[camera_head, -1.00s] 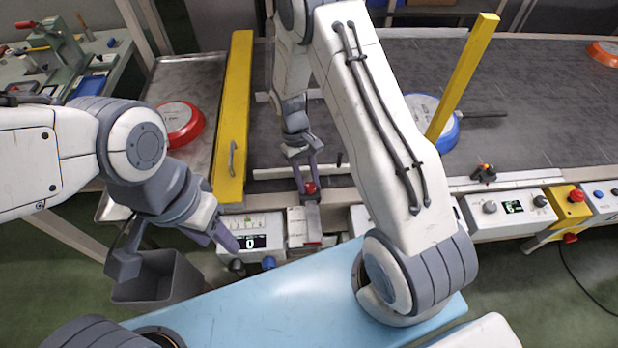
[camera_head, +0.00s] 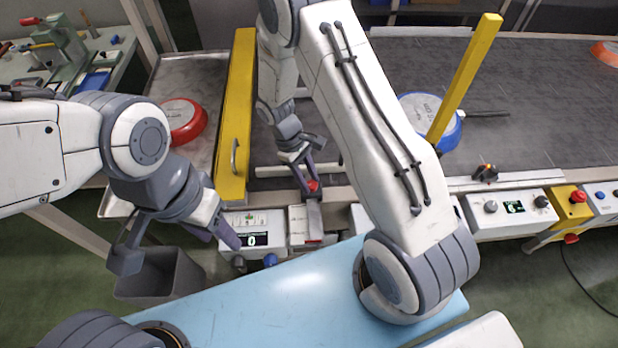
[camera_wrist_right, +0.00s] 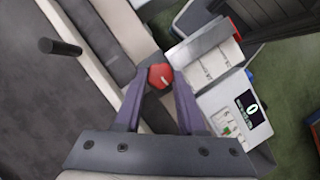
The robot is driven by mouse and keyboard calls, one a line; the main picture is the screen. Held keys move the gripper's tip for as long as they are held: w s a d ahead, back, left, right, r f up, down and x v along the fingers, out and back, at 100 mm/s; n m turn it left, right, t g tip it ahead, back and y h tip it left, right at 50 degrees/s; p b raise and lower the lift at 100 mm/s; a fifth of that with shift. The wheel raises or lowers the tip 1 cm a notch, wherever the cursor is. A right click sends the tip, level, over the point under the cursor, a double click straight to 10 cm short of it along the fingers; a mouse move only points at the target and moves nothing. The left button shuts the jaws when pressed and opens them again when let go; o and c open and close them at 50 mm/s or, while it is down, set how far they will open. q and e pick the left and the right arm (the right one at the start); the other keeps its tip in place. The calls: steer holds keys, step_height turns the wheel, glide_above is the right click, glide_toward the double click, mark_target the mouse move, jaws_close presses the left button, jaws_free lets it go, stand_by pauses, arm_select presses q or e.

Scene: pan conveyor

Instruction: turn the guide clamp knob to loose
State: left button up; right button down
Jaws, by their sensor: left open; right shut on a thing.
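The red clamp knob (camera_head: 313,186) is at the near edge of the conveyor, by the end of the pale guide rail (camera_head: 283,171). In the right wrist view the knob (camera_wrist_right: 160,77) shows a white pointer line on its face. My right gripper (camera_head: 308,183) comes down from above and is shut on the knob, one finger on either side. My left gripper (camera_head: 234,243) is open and empty, low in front of the box with the display (camera_head: 251,229). The gap between its fingertips is hard to see.
A yellow gate bar (camera_head: 237,115) stands left of the right gripper. A red pan (camera_head: 183,121) lies on the left tray, and a blue pan (camera_head: 447,132) on the belt (camera_head: 550,110). A grey bin (camera_head: 160,275) is below my left arm. Another clamp (camera_head: 486,173) sits further right.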

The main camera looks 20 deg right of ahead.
steer(key=shift+w, duration=0.1)
steer(key=c, duration=0.5)
jaws_free()
steer(key=b+v, duration=0.1)
steer(key=v, duration=0.9)
steer(key=shift+r+b, duration=0.25)
steer(key=shift+b, duration=0.1)
